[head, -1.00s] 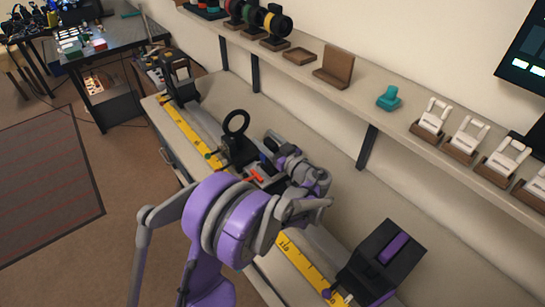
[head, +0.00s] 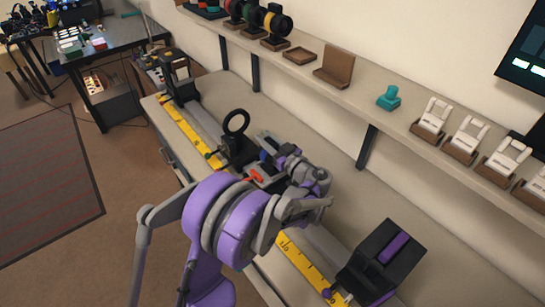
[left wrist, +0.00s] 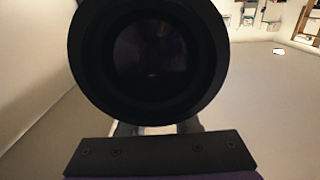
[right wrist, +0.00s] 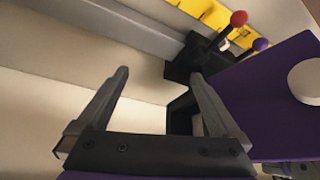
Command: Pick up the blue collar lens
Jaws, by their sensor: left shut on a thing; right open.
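My left gripper (left wrist: 160,128) is shut on a black lens (left wrist: 150,60). The left wrist view shows the lens close up and end-on, its dark glass facing me; no blue collar shows there. In the head view my left gripper (head: 277,147) is over the bench rail, and a small blue patch shows beside it, too small to identify surely. My right gripper (right wrist: 160,75) is open, with nothing between its fingers.
The bench carries a yellow scale (head: 190,130), a black ring holder (head: 236,122) and a black-purple box (head: 383,262). The wall shelf (head: 345,95) holds banded lenses (head: 275,22), wooden trays and a teal piece (head: 388,97). Red and purple knobs (right wrist: 239,18) show near my right gripper.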

